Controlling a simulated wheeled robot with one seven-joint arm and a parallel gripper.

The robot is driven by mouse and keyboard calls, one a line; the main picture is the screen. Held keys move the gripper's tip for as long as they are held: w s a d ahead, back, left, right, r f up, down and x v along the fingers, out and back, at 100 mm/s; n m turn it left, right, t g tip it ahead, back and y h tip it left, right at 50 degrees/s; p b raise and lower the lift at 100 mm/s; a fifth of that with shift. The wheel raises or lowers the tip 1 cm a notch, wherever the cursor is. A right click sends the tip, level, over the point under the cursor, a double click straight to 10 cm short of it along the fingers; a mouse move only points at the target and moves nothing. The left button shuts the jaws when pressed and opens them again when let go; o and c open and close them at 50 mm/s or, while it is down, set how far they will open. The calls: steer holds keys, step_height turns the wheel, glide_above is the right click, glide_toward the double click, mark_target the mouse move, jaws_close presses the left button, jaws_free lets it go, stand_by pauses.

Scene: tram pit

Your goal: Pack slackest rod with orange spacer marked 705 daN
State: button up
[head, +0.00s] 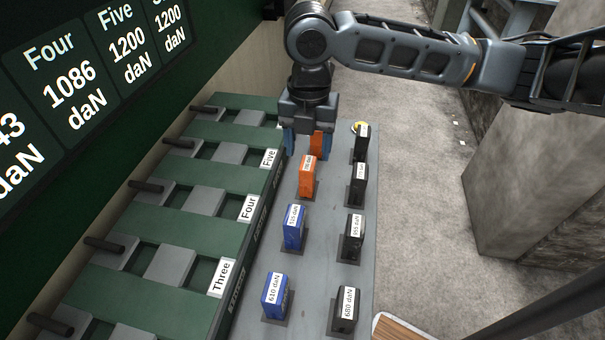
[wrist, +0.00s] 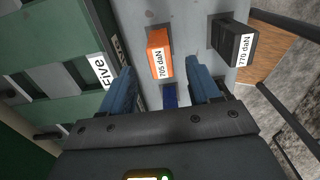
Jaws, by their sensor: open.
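My gripper (head: 306,145) is open above the far end of the grey bench, its blue fingers pointing down. In the wrist view (wrist: 163,80) an orange spacer labelled 705 daN (wrist: 160,52) stands ahead of the spread fingers, not gripped. The head view shows one orange spacer (head: 317,143) by the fingers and another (head: 308,175) just nearer; which one reads 705 I cannot tell. The wall board (head: 65,85) reads Four 1086 daN, Five 1200 daN; another panel reads 1200 daN, and the leftmost is cut off, ending in 43. Dark rods (head: 147,187) lie along the green rack (head: 175,207).
Blue spacers (head: 275,297) and a column of black spacers (head: 343,309) stand on the grey bench (head: 318,265). A black 770 daN spacer (wrist: 235,42) is right of the orange one in the wrist view. Concrete floor (head: 425,200) lies to the right.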

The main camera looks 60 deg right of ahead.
mark_target(308, 163)
step_height(308, 163, down, 7)
steer(key=shift+s+a+f+p, duration=0.1)
steer(key=shift+a+f+p, duration=0.1)
steer(key=shift+p, duration=0.15)
steer(key=shift+c, duration=0.2)
jaws_close()
stand_by(0.4)
steer(key=shift+r, duration=0.1)
